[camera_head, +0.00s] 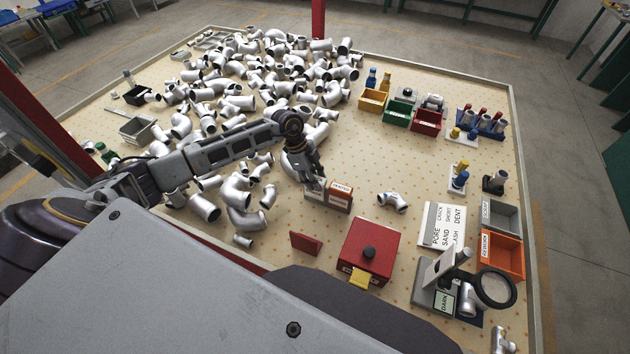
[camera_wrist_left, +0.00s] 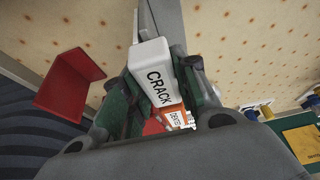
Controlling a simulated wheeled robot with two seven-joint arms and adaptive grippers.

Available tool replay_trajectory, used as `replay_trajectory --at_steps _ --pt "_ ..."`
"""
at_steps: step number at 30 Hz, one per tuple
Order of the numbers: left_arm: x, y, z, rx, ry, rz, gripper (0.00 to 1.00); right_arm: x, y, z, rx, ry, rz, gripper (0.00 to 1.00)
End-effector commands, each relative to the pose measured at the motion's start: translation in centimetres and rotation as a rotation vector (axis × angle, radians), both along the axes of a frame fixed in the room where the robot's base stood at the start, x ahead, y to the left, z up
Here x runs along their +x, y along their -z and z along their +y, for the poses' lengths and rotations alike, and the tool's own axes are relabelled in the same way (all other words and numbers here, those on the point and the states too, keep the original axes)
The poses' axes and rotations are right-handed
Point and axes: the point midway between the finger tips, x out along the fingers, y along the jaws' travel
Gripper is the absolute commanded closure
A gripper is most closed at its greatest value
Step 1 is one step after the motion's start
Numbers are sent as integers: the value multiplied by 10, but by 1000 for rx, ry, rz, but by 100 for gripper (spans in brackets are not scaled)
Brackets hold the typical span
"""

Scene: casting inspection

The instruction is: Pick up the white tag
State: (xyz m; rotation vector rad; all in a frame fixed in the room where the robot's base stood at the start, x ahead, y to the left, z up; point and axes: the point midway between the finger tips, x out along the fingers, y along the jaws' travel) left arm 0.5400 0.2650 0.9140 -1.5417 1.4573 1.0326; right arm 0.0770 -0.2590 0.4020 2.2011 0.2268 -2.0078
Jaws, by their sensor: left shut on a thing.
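The white tag (camera_wrist_left: 158,82), marked CRACK, is between the two fingers of my left gripper (camera_wrist_left: 160,100) in the left wrist view. The fingers are shut on it, one on each side. In the head view my left gripper (camera_head: 315,184) points down at a small tag holder (camera_head: 327,204), where the tag is too small and covered to make out clearly. A red-brown labelled block (camera_head: 340,194) stands just right of the fingers. I cannot tell whether the tag is clear of the holder. My right gripper is in neither view.
Many metal pipe fittings (camera_head: 237,190) crowd the left and back. A grey bin (camera_head: 502,215), orange bin (camera_head: 502,254) and magnifier (camera_head: 495,288) stand right. Open table lies behind the fitting (camera_head: 394,201).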

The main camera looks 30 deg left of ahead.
Motion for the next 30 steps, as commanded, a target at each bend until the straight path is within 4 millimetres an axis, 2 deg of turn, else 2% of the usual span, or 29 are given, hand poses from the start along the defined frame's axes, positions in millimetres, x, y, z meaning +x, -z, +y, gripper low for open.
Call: replay_trajectory --at_steps 5,11,30 --pt "2 -12 0 -1 -1 -4 91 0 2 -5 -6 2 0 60" --pt "2 -38 0 -1 0 -5 91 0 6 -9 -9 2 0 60" --pt "1 -168 0 0 1 -6 91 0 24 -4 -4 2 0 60"
